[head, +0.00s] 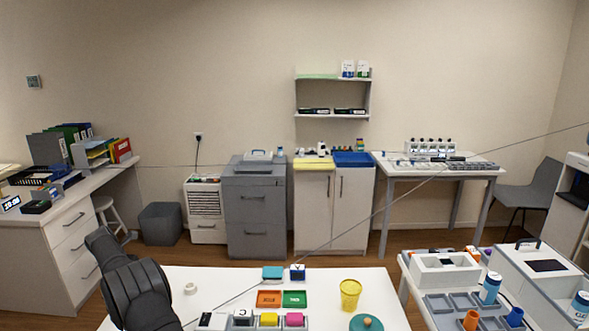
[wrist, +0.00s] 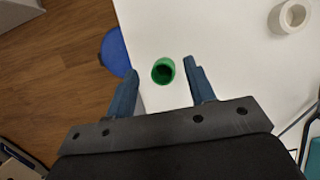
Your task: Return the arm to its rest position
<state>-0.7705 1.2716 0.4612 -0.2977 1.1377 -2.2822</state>
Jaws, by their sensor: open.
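My gripper (wrist: 160,68) shows in the wrist view with its two blue fingers spread apart. A green cup (wrist: 163,71) is seen between and just past the fingertips, over the white table, with a gap on each side. I cannot tell its exact distance from the fingers. My dark arm stands at the lower left of the head view, over the left end of the white table (head: 225,279). The gripper itself is out of sight in that view, and so is the green cup.
A white tape roll (head: 190,289) lies near the arm; it also shows in the wrist view (wrist: 291,16). Orange (head: 268,298) and green (head: 294,299) trays, a yellow cup (head: 349,295) and a teal lid (head: 366,323) occupy the table. A blue round object (wrist: 115,52) shows beside the table edge.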

